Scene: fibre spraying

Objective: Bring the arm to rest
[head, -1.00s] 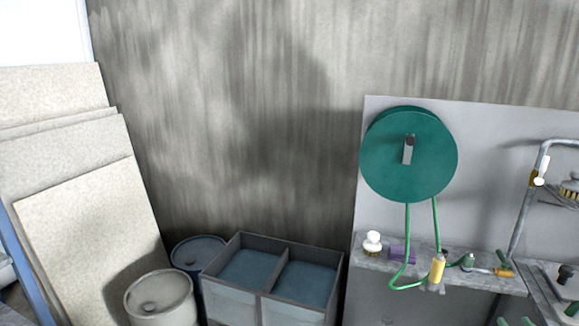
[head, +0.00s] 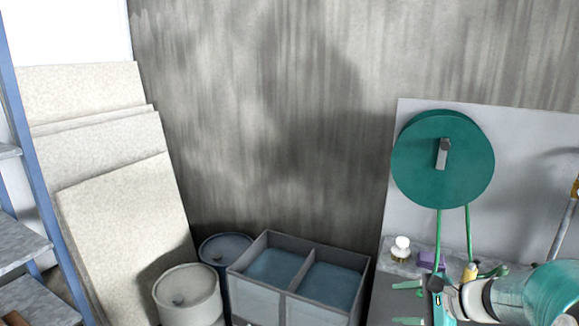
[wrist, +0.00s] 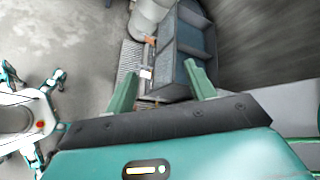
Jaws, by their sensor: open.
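My gripper (head: 408,303) shows at the lower right of the head view, with its two green fingers apart and nothing between them. My teal and white arm reaches in from the right edge behind it. In the wrist view my gripper (wrist: 160,90) is also open, its green fingers spread over the floor and the grey two-part bin (wrist: 183,62). No object is held.
The grey bin with two compartments (head: 290,292) stands by the wall, beside a pale drum (head: 187,298) and a blue drum (head: 226,246). A green hose reel (head: 425,180) hangs above a shelf.

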